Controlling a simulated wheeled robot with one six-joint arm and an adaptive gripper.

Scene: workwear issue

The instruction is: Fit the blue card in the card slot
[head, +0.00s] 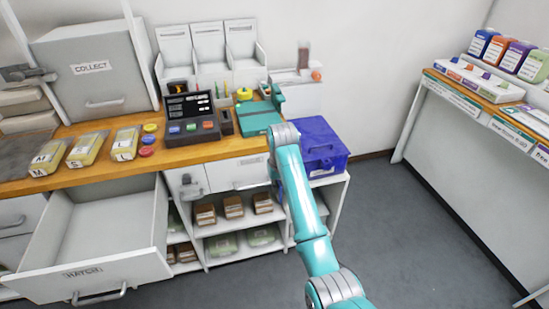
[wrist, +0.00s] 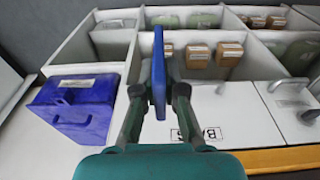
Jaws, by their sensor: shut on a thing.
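The blue card (wrist: 158,75) is held edge-on between the two fingers of my gripper (wrist: 158,95) in the wrist view. It sticks out past the fingertips. The gripper is shut on it, above the cabinet fronts near the worktop edge. In the head view I cannot make out the card or the fingertips near the end of my arm. A dark console (head: 191,121) with a screen and coloured buttons stands on the worktop, left of my arm. A small dark upright holder (head: 227,122) is beside it. I cannot tell which part is the card slot.
A blue lidded box (head: 318,149) stands right of the worktop (head: 60,182); it also shows in the wrist view (wrist: 75,108). A large drawer (head: 95,255) stands open at lower left. Several yellow packs and coloured buttons lie left of the console. Grey floor (head: 420,245) is clear at right.

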